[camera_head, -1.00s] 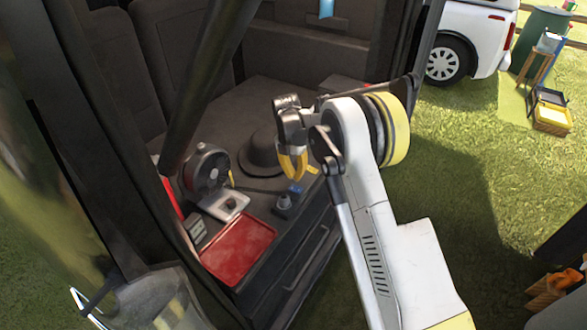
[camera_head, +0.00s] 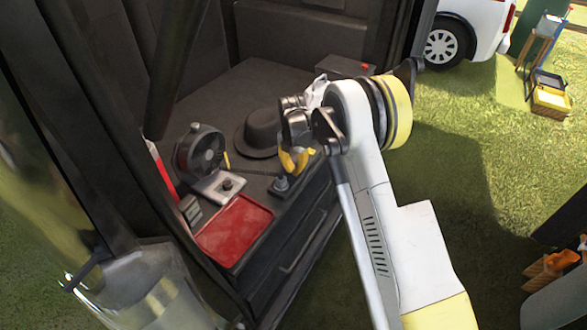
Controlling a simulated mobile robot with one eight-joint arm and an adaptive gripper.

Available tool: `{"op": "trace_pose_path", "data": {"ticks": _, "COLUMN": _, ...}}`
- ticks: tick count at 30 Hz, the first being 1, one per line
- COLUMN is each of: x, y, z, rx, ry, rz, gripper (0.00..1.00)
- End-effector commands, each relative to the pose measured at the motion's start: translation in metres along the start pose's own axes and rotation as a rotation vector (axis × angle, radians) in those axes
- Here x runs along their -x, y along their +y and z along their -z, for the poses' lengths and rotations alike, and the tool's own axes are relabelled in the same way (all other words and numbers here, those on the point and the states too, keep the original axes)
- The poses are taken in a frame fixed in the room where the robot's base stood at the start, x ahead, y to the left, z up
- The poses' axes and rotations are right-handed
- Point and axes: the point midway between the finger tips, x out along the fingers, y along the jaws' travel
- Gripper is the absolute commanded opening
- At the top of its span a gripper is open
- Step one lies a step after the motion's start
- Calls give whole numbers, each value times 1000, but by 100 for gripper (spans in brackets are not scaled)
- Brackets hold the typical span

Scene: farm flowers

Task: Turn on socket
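My gripper (camera_head: 295,161), with yellow fingertips, hangs over the near edge of the dark vehicle bed, pointing down. Its fingers are small and partly overlap, so their opening is unclear; I see nothing held. Just below and left of the fingertips is a small dark block with a grey knob (camera_head: 281,184), apparently apart from them. A small grey block with pale faces (camera_head: 190,208) lies left of the red tray and may be the socket. A grey box with a red button (camera_head: 345,67) stands at the back right. I cannot tell for sure which one is the socket.
On the bed are a red tray (camera_head: 234,231), a round dark fan-like device (camera_head: 200,150), a light plate with a dark knob (camera_head: 219,187) and a black hat (camera_head: 259,133). A dark post (camera_head: 178,70) stands at left. Open grass (camera_head: 470,170) lies right.

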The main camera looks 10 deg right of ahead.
Motion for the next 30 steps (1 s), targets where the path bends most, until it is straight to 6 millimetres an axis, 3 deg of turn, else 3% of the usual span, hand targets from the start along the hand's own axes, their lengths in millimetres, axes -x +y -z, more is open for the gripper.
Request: {"op": "trace_pose_path", "data": {"ticks": 30, "x": 5, "y": 14, "z": 0, "rx": 0, "ry": 0, "rz": -1, "gripper": 0}}
